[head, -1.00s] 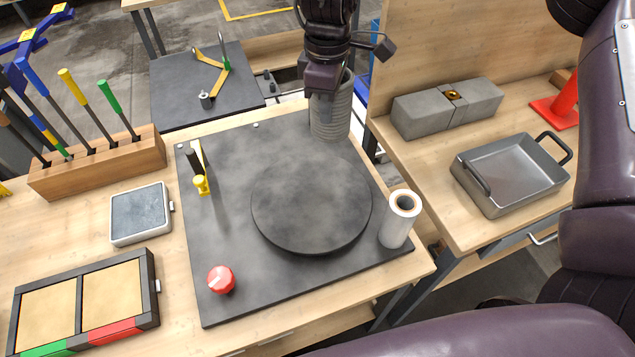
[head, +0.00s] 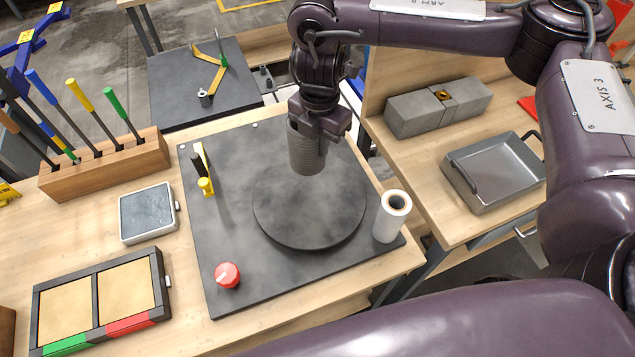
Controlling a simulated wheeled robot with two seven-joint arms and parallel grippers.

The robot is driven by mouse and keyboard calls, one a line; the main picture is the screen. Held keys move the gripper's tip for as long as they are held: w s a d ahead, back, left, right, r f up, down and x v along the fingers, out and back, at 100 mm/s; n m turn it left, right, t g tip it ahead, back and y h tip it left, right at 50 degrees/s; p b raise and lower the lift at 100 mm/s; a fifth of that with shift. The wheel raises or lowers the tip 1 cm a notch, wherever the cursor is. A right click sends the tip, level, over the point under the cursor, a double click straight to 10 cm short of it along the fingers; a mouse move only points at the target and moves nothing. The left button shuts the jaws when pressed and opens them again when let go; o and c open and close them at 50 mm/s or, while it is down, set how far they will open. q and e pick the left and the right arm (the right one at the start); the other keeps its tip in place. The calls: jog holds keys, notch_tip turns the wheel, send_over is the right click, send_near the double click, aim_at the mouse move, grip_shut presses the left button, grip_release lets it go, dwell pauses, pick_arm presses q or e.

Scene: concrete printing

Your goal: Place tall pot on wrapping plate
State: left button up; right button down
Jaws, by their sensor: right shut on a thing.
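The tall pot (head: 306,155) is a grey ribbed cylinder, held upright over the back part of the wrapping plate. The wrapping plate (head: 305,215) is a round dark disc on a square dark base board (head: 228,165). My right gripper (head: 318,118) reaches in from the upper right and is shut on the tall pot near its top. I cannot tell whether the pot's bottom touches the disc or hangs just above it. My left gripper is not in view.
A white film roll (head: 391,217) stands at the board's right corner. A red knob (head: 227,275) and a yellow-black post (head: 203,172) are on the board's left side. A tool block (head: 105,165), a scale (head: 147,212) and a two-part tray (head: 100,300) lie left. A metal pan (head: 490,175) is right.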

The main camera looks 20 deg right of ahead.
notch_tip(320, 180, down, 13)
jog(key=shift+b, duration=0.85)
jog(key=shift+w+f, duration=0.1)
jog(key=shift+f, duration=0.45)
jog(key=shift+f, duration=0.1)
jog(key=c, duration=1.5)
grip_release()
